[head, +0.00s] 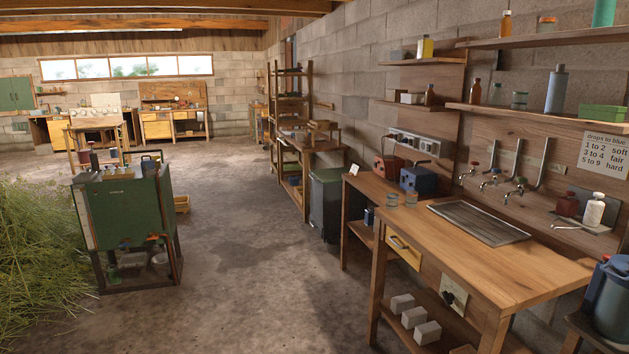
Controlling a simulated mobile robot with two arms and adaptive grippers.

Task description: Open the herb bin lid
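A dark green-grey bin (325,208) with a flat lid (327,175) stands on the floor against the right-hand wall, between the wooden benches. It looks like the herb bin, but I see no label on it. Its lid appears to be down, and its inside is hidden. The bin is some way ahead of me, and part of its right side is behind the near bench. Neither of my grippers is in view.
A heap of cut herbs (40,255) lies on the left beside a green cabinet-like unit (125,210). A wooden bench (480,265) with a sink tray stands near on the right. The concrete floor (255,260) between them is clear.

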